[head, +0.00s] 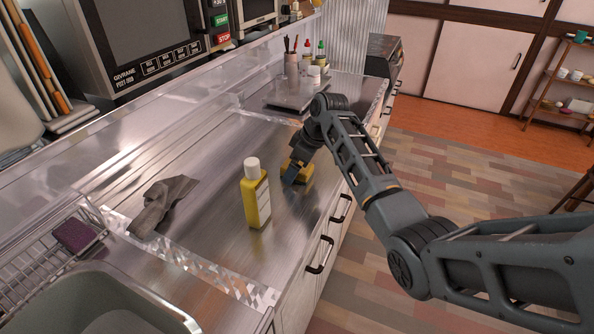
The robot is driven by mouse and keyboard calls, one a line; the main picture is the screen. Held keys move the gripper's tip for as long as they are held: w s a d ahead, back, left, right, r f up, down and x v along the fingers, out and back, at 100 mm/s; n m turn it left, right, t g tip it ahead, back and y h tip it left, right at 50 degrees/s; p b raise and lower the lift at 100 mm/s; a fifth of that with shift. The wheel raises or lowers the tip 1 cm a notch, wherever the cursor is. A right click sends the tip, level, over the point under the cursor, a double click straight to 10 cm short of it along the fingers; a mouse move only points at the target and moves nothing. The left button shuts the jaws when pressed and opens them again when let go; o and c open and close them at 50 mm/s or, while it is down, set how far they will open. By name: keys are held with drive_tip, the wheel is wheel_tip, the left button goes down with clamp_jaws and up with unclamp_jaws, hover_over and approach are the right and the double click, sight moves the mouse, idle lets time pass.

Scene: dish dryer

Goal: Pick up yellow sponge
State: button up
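The yellow sponge (303,175) lies at the front part of the steel counter, right of the yellow bottle. My gripper (291,178) reaches down from above onto it, with the fingers at the sponge and overlapping it in the picture. The gripper hides part of the sponge. I cannot tell whether the fingers are closed on it or only beside it, or whether the sponge touches the counter.
A yellow bottle with a white cap (256,195) stands upright close to the left of my gripper. A grey cloth (160,204) lies farther left. A dark purple sponge (74,235) sits in the wire rack (40,268) by the sink (110,305). The counter between cloth and bottle is clear.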

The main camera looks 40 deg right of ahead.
drive_tip(key=c, duration=1)
drive_tip(key=shift+c, duration=0.2)
drive_tip(key=shift+r, duration=0.1)
drive_tip(key=shift+r, duration=0.45)
drive_tip(key=v, duration=0.4)
drive_tip(key=shift+w+d+b, duration=0.2)
drive_tip(key=shift+d+b, duration=0.05)
drive_tip(key=shift+b, duration=0.05)
drive_tip(key=s+d+r, duration=0.6)
drive_tip(key=s, duration=0.2)
drive_tip(key=shift+r+b, duration=0.15)
drive_tip(key=shift+b, duration=0.25)
drive_tip(key=shift+d, duration=0.15)
